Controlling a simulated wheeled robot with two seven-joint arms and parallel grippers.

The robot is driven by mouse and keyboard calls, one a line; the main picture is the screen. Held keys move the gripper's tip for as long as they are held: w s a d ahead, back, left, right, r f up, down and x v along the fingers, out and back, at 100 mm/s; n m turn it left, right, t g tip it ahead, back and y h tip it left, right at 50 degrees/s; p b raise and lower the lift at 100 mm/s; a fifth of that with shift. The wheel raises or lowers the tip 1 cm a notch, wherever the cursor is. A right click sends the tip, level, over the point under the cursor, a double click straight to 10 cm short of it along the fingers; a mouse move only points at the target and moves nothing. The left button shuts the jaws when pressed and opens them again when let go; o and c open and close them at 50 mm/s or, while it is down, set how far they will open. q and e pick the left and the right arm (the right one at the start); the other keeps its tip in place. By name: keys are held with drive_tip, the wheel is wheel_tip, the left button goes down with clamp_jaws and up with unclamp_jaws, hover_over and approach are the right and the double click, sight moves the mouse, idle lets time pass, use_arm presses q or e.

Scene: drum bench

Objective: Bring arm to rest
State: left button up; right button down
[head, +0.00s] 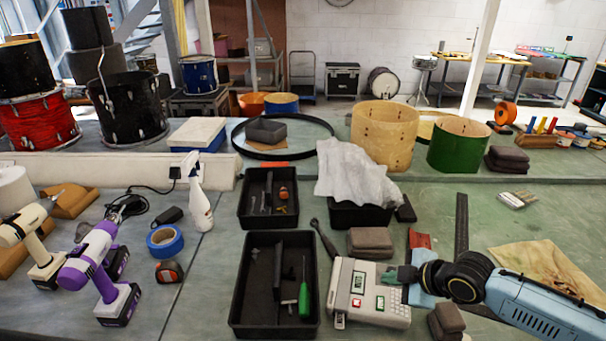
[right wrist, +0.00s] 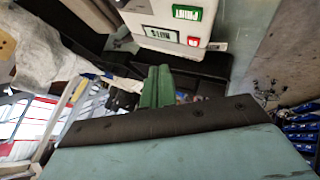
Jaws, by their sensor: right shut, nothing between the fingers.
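My right gripper (head: 394,275) comes in from the right on my light blue arm, low over the bench beside a grey-white label device with green and red keys (head: 368,292). Its fingers are shut with nothing between them. They overlap the device's right upper edge in the head view; I cannot tell whether they touch it. In the right wrist view the green fingers (right wrist: 157,88) are together, and the device (right wrist: 175,22) shows just beyond them. My left gripper is not in view.
Two black trays (head: 237,332) lie left of the device, the nearer holding a green screwdriver (head: 304,299). Brown blocks (head: 370,241), a black ruler (head: 462,222) and brown paper (head: 545,265) lie around my right arm. A purple drill (head: 91,259) stands at left. Bench surface at right is partly clear.

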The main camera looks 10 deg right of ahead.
drive_tip(key=s+a+f+m+g, duration=0.2)
drive_tip(key=s+a+f+m, duration=0.15)
drive_tip(key=s+a, duration=0.9)
drive_tip(key=s+d+m+g+h, duration=0.3)
drive_tip(key=s+d+m+h, duration=0.15)
drive_tip(key=s+m, duration=0.65)
wheel_tip(320, 180, down, 26)
drive_tip(key=s+n+b, duration=0.2)
drive_tip(key=s+b, duration=0.1)
drive_tip(key=b, duration=0.1)
drive_tip(key=s+d+f+g+b, duration=0.1)
drive_tip(key=s+f+b, duration=0.1)
drive_tip(key=s+f, duration=0.6)
drive_tip(key=s+d+f+g+b, duration=0.1)
drive_tip(key=s+d+f+b, duration=0.1)
drive_tip(key=s+f, duration=0.7)
wheel_tip(320, 180, down, 4)
drive_tip(key=shift+f+b, duration=0.1)
drive_tip(key=shift+b, duration=0.2)
